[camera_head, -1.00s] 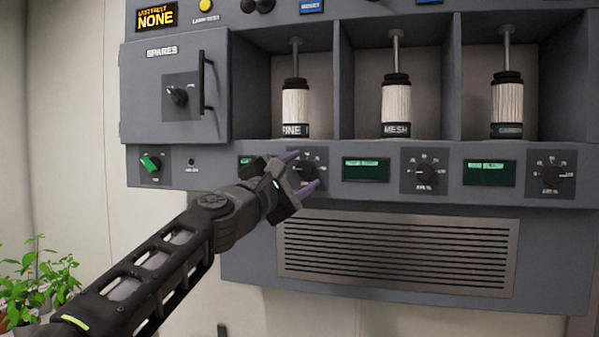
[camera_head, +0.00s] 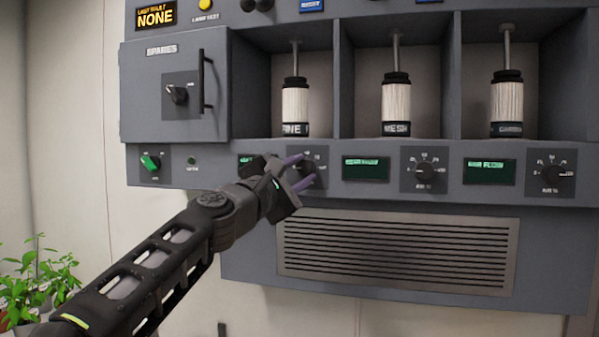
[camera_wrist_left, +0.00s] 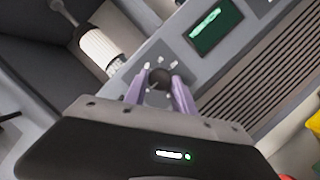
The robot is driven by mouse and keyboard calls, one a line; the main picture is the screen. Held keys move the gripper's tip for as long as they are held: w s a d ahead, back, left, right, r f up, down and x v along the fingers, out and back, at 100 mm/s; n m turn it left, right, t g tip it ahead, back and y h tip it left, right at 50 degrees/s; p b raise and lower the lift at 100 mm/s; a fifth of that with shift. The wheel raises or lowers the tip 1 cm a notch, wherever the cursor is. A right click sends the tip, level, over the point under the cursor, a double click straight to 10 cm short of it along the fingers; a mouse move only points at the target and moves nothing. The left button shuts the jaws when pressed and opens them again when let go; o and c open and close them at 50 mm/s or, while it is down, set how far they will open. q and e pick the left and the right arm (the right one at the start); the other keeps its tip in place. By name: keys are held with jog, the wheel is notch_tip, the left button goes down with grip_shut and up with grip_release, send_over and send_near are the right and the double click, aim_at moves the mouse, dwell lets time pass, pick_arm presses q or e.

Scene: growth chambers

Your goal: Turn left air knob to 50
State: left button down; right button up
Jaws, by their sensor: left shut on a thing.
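The left air knob (camera_wrist_left: 159,79) is a dark round knob on a grey dial plate, below the bay with the FINE cartridge. My left gripper (camera_head: 302,170) has its purple fingers on either side of this knob. In the left wrist view the fingers (camera_wrist_left: 160,92) are closed on it. The knob's pointer and most of its scale are hidden by the fingers in the head view. The small green display (camera_head: 246,160) left of the knob is mostly covered by my gripper. My right gripper is not in view.
Middle knob (camera_head: 424,171) and right knob (camera_head: 551,173) sit along the same panel, with green displays (camera_head: 366,168) between. A green switch (camera_head: 151,162) is at the left. A vent grille (camera_head: 398,252) lies below. Cartridges (camera_head: 395,105) hang in the bays above. Plants (camera_head: 38,285) stand lower left.

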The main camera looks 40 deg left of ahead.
pick_arm(q)
jog(key=shift+m, duration=0.3)
jog(key=m+p, duration=0.1)
jog(key=m+h+p, duration=0.1)
jog(key=m, duration=0.1)
jog(key=m+g, duration=0.1)
jog(key=shift+r+h+p, duration=0.25)
jog(key=shift+h+p, duration=0.05)
jog(key=shift+p, duration=0.1)
jog(key=m+p, duration=0.1)
jog(key=m, duration=0.2)
jog(key=m+g+p, duration=0.1)
jog(key=m+p, duration=0.1)
jog(key=shift+r+m+g, duration=0.2)
jog(key=shift+m+g, duration=0.1)
jog(key=shift+m, duration=0.1)
jog(key=m+g+p, duration=0.1)
jog(key=m+p, duration=0.1)
jog(key=m, duration=0.1)
jog(key=shift+r+m+p, duration=0.1)
jog(key=shift+m+p, duration=0.3)
jog(key=shift+m+g+y+p, duration=0.55)
jog(key=shift+m+p, duration=0.2)
jog(key=shift+m, duration=0.65)
jog(key=c, duration=1)
grip_release()
jog(key=shift+c, duration=0.2)
jog(key=shift+s, duration=0.1)
